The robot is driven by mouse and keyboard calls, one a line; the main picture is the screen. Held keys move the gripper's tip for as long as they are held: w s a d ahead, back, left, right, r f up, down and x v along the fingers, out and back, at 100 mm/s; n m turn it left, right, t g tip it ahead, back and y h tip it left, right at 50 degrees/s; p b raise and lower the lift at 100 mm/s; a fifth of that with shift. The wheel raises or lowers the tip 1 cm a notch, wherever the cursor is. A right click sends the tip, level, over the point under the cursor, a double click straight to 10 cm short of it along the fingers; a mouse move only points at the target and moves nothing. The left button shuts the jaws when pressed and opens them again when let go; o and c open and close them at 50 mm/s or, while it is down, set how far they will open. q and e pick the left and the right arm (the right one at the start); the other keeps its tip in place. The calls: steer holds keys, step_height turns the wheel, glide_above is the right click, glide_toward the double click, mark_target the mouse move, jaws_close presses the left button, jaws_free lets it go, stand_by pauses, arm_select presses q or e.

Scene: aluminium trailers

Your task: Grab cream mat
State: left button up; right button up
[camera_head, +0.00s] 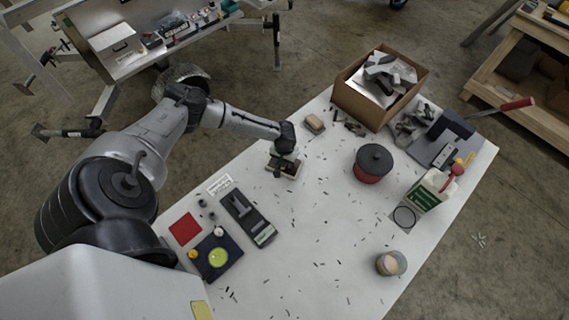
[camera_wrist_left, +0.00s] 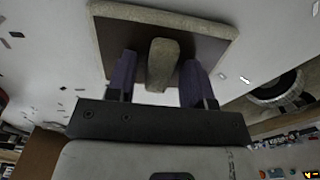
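A square piece with a cream edge and a brown face (camera_wrist_left: 212,50) is in the left wrist view, with a beige block (camera_wrist_left: 162,66) standing up from its middle. It fits the cream mat best; no other cream mat is clear to me. My left gripper (camera_wrist_left: 162,88) is open, its two dark fingers on either side of the block, with a gap visible on the left. In the head view my left gripper (camera_head: 283,165) is low over the white table and hides most of the piece. My right gripper is not in view.
On the white table (camera_head: 320,235) stand a cardboard box (camera_head: 355,103), a red pot with a black lid (camera_head: 372,166), a white-green carton (camera_head: 428,194) and a jar (camera_head: 390,263). A beige block on a small base (camera_head: 315,122) lies beyond my gripper. A red mat (camera_head: 185,229) lies left.

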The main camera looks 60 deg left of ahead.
arm_select(q)
jaws_close()
steer(key=shift+r, duration=0.15)
